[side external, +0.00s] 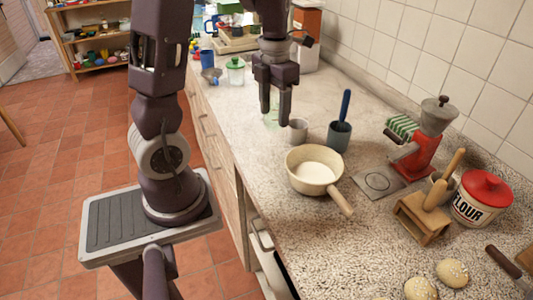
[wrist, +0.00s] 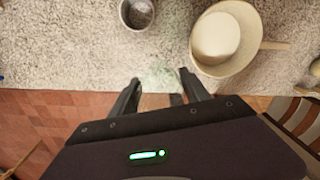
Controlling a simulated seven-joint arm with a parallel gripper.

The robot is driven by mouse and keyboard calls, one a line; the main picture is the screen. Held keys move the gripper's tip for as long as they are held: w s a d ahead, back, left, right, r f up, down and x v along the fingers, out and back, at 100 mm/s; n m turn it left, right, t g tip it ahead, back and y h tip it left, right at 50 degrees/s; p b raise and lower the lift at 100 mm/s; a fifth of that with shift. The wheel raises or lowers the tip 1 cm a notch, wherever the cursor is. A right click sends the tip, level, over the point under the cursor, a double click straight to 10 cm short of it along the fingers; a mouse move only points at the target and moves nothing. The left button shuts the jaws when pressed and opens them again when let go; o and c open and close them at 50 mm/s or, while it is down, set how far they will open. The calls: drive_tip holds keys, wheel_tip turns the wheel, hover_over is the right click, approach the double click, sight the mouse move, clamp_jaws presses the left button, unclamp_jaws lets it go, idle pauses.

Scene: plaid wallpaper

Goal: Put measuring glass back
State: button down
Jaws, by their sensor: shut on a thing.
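The measuring glass (side external: 270,118) is a clear, faintly green vessel, hard to make out against the speckled counter. My gripper (side external: 276,112) points down over the counter, behind the cream saucepan, and is shut on the glass. In the wrist view the glass (wrist: 160,76) shows as a faint green shape between the two fingertips of my gripper (wrist: 160,80). Part of it is hidden by the fingers in the side view. I cannot tell whether its base touches the counter.
A grey cup (side external: 298,130) stands close to the right of my gripper. The cream saucepan (side external: 314,170) is nearer the camera. A dark cup with a blue-handled tool (side external: 339,136) is further right. A green-lidded jar (side external: 235,70) stands behind, near the counter's left edge.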

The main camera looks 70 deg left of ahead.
drive_tip(key=shift+s+a+f+n, duration=0.25)
drive_tip(key=shift+s+a, duration=0.15)
drive_tip(key=shift+a, duration=0.2)
drive_tip(key=shift+s+a+f+n, duration=0.1)
drive_tip(key=shift+s+a+n, duration=0.15)
drive_tip(key=shift+s+a, duration=0.25)
wheel_tip(320, 180, down, 9)
drive_tip(key=shift+w+a+f, duration=0.1)
drive_tip(key=shift+w+a, duration=0.05)
drive_tip(key=c, duration=0.5)
unclamp_jaws()
drive_tip(key=shift+f, duration=0.1)
